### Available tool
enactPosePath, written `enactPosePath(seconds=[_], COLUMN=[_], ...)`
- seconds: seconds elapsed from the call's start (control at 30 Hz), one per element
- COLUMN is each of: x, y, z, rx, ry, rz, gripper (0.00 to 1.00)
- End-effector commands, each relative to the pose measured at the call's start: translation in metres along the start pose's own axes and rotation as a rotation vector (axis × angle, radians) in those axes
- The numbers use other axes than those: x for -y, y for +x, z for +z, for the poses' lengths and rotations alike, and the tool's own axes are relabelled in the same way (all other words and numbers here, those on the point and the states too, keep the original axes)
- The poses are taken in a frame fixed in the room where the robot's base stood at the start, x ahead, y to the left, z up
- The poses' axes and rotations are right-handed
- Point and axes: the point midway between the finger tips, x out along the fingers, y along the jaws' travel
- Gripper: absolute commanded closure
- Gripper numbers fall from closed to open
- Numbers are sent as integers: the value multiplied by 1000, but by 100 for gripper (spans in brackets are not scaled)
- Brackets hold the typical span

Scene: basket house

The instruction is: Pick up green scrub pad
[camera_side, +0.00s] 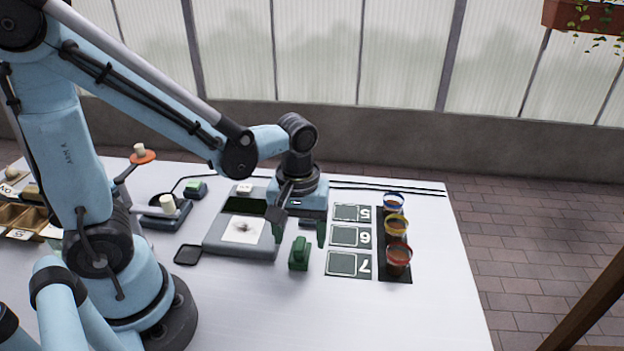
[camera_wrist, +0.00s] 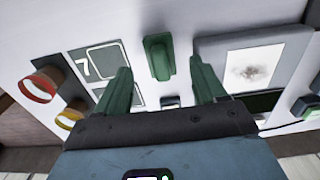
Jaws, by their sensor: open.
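The green scrub pad (camera_side: 299,254) has a raised grip on top and sits on the white table, right of the grey tray unit and left of the numbered cards. It also shows in the wrist view (camera_wrist: 159,57), beyond my fingertips and between their lines. My gripper (camera_side: 298,230) is open and empty, with its green fingers apart, above and behind the pad in the side view. In the wrist view both fingers of my gripper (camera_wrist: 157,72) show, one on each side of the pad, and nothing is between them.
The grey tray unit (camera_side: 212,242) has a smudged white panel (camera_side: 244,230). Cards marked 5, 6 and 7 (camera_side: 348,263) lie right of the pad, beside three coloured-rim pots (camera_side: 398,256). A small dark square (camera_side: 188,255) lies left. The table's front right is clear.

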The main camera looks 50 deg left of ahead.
Motion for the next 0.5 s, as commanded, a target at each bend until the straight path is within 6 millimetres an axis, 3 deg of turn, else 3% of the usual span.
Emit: enactPosePath(seconds=[0.23, 0.5], x=[0, 1], y=[27, 37], z=[-2, -2], rx=[0, 0], ry=[1, 1], rz=[0, 1], gripper=[30, 30])
